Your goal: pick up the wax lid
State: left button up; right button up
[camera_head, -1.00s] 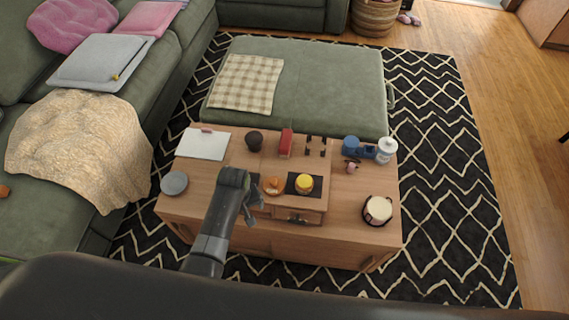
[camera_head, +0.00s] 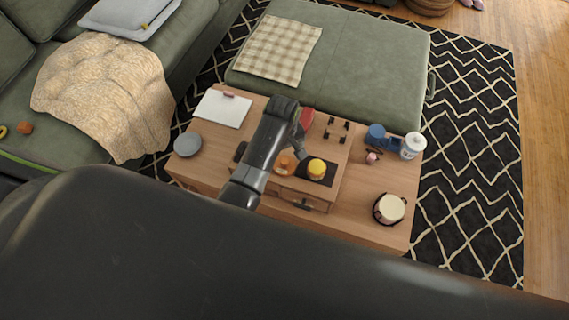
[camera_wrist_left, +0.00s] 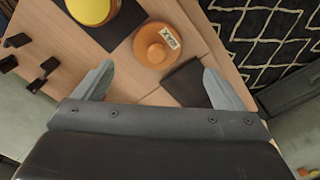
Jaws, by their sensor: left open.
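The wax lid is a round orange lid with a small knob and a pale tag reading WAX. It lies on the raised wooden box top in the head view (camera_head: 286,165) and the left wrist view (camera_wrist_left: 153,50). A yellow-topped jar (camera_head: 317,168) stands beside it on a dark mat, partly cut off in the wrist view (camera_wrist_left: 90,8). My left gripper (camera_head: 299,148) is open and empty above the box. In the wrist view the lid lies ahead of the gap between its fingers (camera_wrist_left: 158,78). My right gripper is not in view.
On the table (camera_head: 350,222) are a grey plate (camera_head: 188,144), a white board (camera_head: 222,108), a red object (camera_head: 305,122), a blue object (camera_head: 376,136), a white bottle (camera_head: 412,145) and a cream pot (camera_head: 390,208). A green ottoman (camera_head: 350,70) stands behind.

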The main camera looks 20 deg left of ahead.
aim_at(284, 161)
pick_arm(q)
jog(key=shift+w+d+f+b, duration=0.1)
jog(key=shift+f+b, duration=0.15)
jog(key=shift+f, duration=1.6)
jog(key=shift+d+f+b, duration=0.1)
jog(key=shift+f+b, duration=0.15)
jog(key=shift+f, duration=1.6)
jog(key=c, duration=1.1)
